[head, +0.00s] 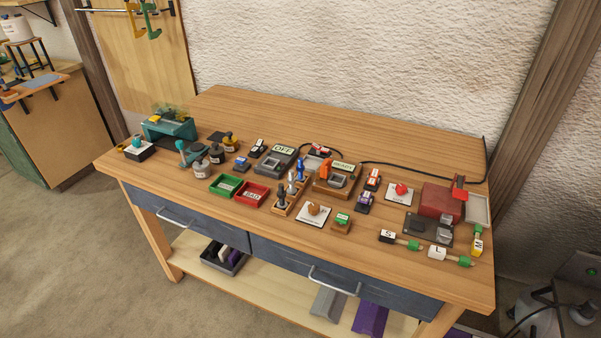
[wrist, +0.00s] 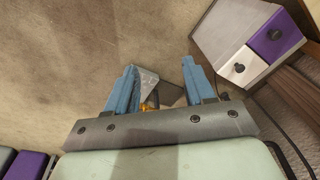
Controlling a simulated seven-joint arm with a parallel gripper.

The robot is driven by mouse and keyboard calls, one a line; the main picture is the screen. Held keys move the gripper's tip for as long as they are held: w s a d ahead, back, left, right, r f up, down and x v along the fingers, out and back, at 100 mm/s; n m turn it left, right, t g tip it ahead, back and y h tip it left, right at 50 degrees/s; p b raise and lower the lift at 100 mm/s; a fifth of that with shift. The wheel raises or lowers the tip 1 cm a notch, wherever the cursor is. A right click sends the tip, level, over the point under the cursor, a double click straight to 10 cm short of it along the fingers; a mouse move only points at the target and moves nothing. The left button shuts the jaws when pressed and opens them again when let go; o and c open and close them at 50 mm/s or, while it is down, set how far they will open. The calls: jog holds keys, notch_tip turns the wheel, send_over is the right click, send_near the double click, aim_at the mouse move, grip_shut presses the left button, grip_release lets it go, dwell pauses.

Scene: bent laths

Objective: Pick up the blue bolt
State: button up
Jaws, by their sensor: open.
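The blue bolt (head: 300,169) stands upright at the far end of a small wooden rack (head: 280,208) in the middle of the workbench in the head view. A pale grey bolt (head: 292,183) and a dark bolt (head: 282,195) stand in the same rack, nearer the front. My gripper (wrist: 157,74) shows only in the wrist view, its two blue fingers apart. I see nothing held between them. The blue bolt does not show in the wrist view, and my gripper does not show in the head view, so their distance cannot be told.
Left of the rack lie a red tray (head: 251,194) and a green tray (head: 226,186). The wrist view shows a grey box with purple and white blocks (wrist: 238,38).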

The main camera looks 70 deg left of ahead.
jog(key=w+a+r+n+t+y, duration=0.1)
jog(key=w+a+r+t+y, duration=0.3)
jog(key=w+a+r, duration=1.6)
jog(key=s+a+r+n+t+y, duration=0.2)
jog(key=a+r+n, duration=0.2)
jog(key=a+r, duration=1.95)
jog(key=s+a+r+n+g+y, duration=0.1)
jog(key=s+a+r, duration=0.25)
jog(key=a, duration=0.35)
jog(key=s+a+r+n+y, duration=0.1)
jog(key=s+a+r, duration=0.25)
jog(key=a, duration=0.35)
notch_tip(320, 180, up, 3)
jog(key=n+g+h, duration=0.4)
jog(key=n+g, duration=0.3)
jog(key=n, duration=0.7)
send_over(300, 166)
jog(key=d, duration=0.3)
jog(key=x, duration=0.4)
jog(key=w+x, duration=0.1)
jog(key=x, duration=0.4)
jog(key=d+x, duration=0.1)
jog(key=x, duration=0.3)
jog(key=shift+w+f, duration=0.2)
jog(key=shift+f, duration=0.3)
